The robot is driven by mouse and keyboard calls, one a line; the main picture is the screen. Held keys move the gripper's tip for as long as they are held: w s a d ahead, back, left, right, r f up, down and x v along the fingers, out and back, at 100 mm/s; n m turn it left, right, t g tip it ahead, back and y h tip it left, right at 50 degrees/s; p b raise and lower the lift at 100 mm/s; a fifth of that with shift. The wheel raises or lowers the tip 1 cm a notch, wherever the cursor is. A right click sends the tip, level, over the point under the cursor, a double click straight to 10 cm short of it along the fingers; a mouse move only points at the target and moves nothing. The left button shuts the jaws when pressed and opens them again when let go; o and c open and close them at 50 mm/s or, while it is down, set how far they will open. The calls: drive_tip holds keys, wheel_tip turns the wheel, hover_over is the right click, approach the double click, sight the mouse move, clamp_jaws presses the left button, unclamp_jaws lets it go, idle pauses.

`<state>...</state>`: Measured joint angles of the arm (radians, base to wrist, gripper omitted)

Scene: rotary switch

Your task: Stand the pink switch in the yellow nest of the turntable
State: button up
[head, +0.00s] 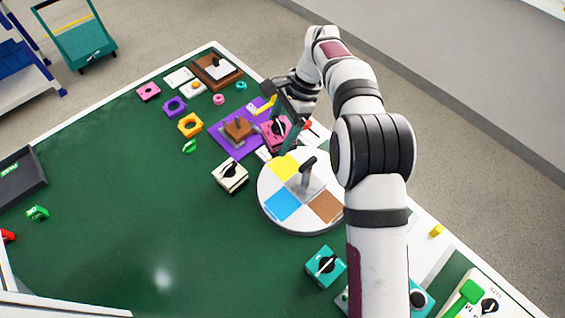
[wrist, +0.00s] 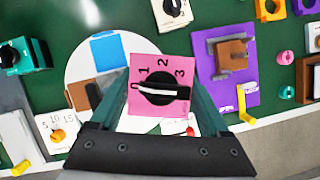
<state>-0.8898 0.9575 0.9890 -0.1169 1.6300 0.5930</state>
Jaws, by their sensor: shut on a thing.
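The pink switch (wrist: 160,72) has a black knob with a white pointer and the marks 1, 2 and 3. My gripper (wrist: 160,98) is shut on it, one teal finger at each side. In the head view the pink switch (head: 270,134) hangs from my gripper (head: 280,128) behind the turntable, partly covered by the fingers. The white round turntable (head: 272,212) has yellow, blue and brown quarters and a grey part with a dark upright handle. The yellow nest (head: 284,166) is free in the head view; in the wrist view the held switch hides it.
A purple board (head: 228,142) with a brown block lies left of the held switch. A white switch (head: 230,175) stands left of the turntable, and a teal switch (head: 326,266) in front of it.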

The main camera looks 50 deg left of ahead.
drive_tip(key=n, duration=0.1)
drive_tip(key=d+n+h, duration=0.1)
drive_tip(key=n, duration=0.1)
drive_tip(key=shift+w+d+r, duration=0.15)
drive_tip(key=shift+w+r, duration=0.15)
drive_tip(key=shift+r, duration=0.1)
wheel_tip(320, 180, down, 10)
drive_tip(key=shift+d+r, duration=0.1)
drive_tip(key=o, duration=1.4)
drive_tip(key=v, duration=0.7)
drive_tip(key=shift+w+r, duration=0.15)
drive_tip(key=shift+r, duration=0.1)
